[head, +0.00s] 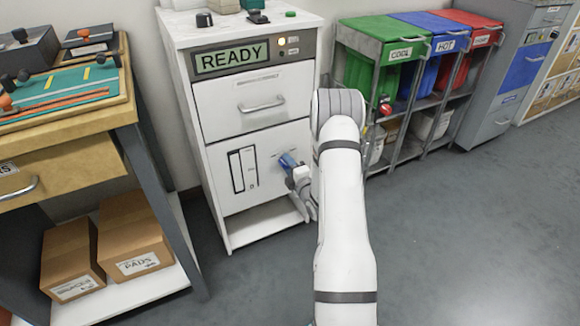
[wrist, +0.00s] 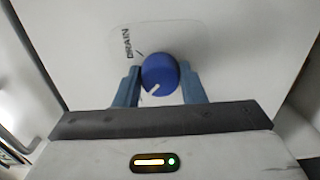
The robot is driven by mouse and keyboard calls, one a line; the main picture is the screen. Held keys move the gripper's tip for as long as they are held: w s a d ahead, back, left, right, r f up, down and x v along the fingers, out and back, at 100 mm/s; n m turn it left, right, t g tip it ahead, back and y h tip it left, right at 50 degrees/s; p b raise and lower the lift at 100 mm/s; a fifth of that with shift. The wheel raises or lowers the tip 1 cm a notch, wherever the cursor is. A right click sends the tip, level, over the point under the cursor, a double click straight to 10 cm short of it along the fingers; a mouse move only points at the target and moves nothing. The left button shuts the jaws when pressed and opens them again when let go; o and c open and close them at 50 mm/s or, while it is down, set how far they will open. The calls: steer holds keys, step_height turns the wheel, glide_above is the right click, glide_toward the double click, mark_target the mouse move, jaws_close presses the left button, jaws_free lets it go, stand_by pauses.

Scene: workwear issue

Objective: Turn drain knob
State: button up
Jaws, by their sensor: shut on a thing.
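The blue drain knob (wrist: 160,74) sits on a white panel beside the printed word DRAIN (wrist: 127,42) in the wrist view. Its white pointer line faces the lower left of that picture. My gripper (wrist: 163,82) has one blue-grey finger on each side of the knob and is shut on it. In the head view the knob (head: 288,160) shows small on the lower front of the white cabinet (head: 270,185), with my gripper (head: 292,168) at it. My arm hides the cabinet's lower right edge.
The cabinet's display (head: 232,56) reads READY, with a lit lamp beside it. A drawer handle (head: 261,105) sticks out above the knob. A workbench (head: 120,108) stands at left, and a rack with green, blue and red bins (head: 385,50) at right. The floor at right is clear.

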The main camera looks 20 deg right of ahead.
steer(key=o, duration=1)
steer(key=s+p, duration=0.1)
steer(key=s, duration=0.6)
steer(key=shift+s+d+p, duration=0.1)
steer(key=shift+s+p, duration=0.3)
